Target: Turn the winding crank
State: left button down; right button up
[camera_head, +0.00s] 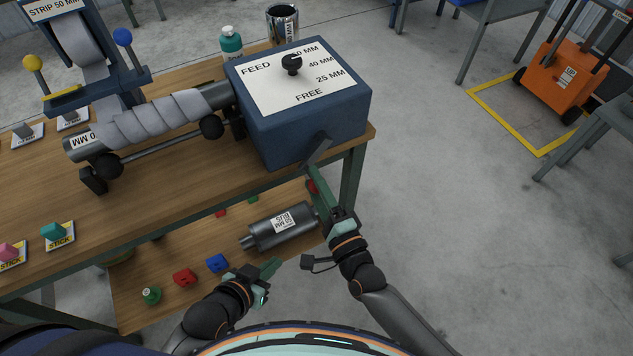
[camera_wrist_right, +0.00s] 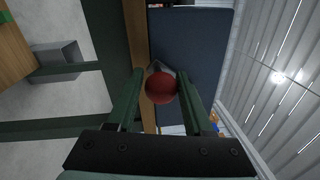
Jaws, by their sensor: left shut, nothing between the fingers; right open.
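The winding crank (camera_head: 315,152) is a grey arm on the front of the blue winder box (camera_head: 345,120), angled downward. Its red knob (camera_head: 312,186) shows partly beside my right gripper (camera_head: 320,188). In the right wrist view the red knob (camera_wrist_right: 162,88) appears between the two green fingers, which are apart; whether they touch it cannot be told. My left gripper (camera_head: 268,270) is shut and empty, low in front of the bench. A dial with a black knob (camera_head: 291,64) sits on the box top. A pipe spirally wrapped in grey strip (camera_head: 165,120) lies left of the box.
The wooden bench top (camera_head: 190,190) has pink and teal pieces on labelled cards at its front left. A muffler (camera_head: 282,228) and small coloured blocks lie on the lower shelf. A green bench leg (camera_head: 352,180) stands near my right arm.

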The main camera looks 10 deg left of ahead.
jog(key=o, duration=0.4)
jog(key=shift+c, duration=0.2)
jog(key=v, duration=0.7)
jog(key=shift+s+d, duration=0.15)
jog(key=shift+d, duration=0.05)
